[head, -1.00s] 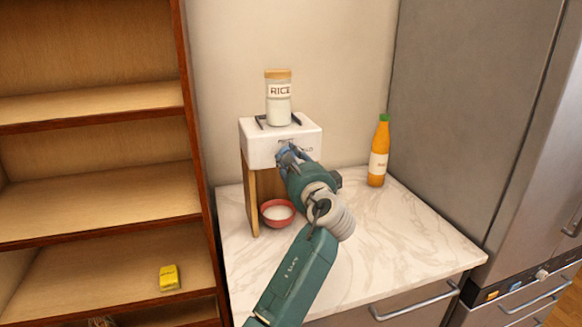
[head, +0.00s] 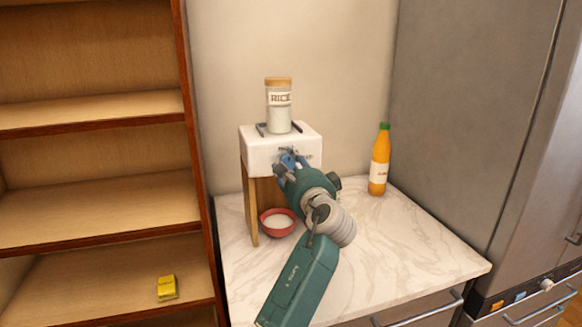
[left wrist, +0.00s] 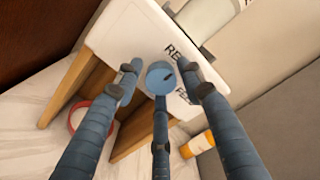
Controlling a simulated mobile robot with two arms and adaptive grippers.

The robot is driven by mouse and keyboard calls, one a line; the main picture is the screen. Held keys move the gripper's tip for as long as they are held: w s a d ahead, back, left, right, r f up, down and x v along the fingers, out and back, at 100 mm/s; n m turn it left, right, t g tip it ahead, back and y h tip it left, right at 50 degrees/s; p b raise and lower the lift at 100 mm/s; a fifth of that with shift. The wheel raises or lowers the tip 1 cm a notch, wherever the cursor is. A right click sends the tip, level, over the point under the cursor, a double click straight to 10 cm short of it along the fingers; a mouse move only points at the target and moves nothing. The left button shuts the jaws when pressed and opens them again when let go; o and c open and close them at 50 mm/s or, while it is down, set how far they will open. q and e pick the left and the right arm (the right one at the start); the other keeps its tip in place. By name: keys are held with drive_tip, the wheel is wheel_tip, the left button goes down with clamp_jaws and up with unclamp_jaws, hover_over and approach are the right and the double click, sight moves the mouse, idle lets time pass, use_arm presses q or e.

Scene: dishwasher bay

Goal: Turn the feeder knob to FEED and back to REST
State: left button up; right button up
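The feeder (head: 262,154) is a white box on wooden legs on the counter, with a rice jar (head: 279,112) upright on top. Its round blue-grey knob (left wrist: 160,77) shows in the left wrist view, with a small dark mark on its right part. Partly hidden labels, one starting "RE" and one starting "FE", stand to its right. My left gripper (head: 288,158) is at the feeder's front. In the left wrist view its fingers (left wrist: 160,83) are spread around the knob, with small gaps visible at the sides. My right gripper is out of view.
A red bowl (head: 265,226) with white contents stands below the feeder. An orange bottle (head: 379,165) stands to the right on the marble counter (head: 420,245). A wooden shelf (head: 90,208) with a yellow packet (head: 167,288) is at the left, a steel fridge (head: 470,110) at the right. The counter's right front is clear.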

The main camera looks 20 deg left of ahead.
use_arm(q)
drive_tip(key=shift+o, duration=0.2)
drive_tip(key=shift+s+a, duration=0.1)
drive_tip(key=shift+s, duration=0.1)
drive_tip(key=shift+s+d+f, duration=0.1)
drive_tip(key=shift+s+d, duration=0.1)
drive_tip(key=shift+d, duration=0.2)
drive_tip(key=v, duration=0.6)
drive_tip(key=shift+s, duration=0.35)
drive_tip(key=shift+s+d, duration=0.1)
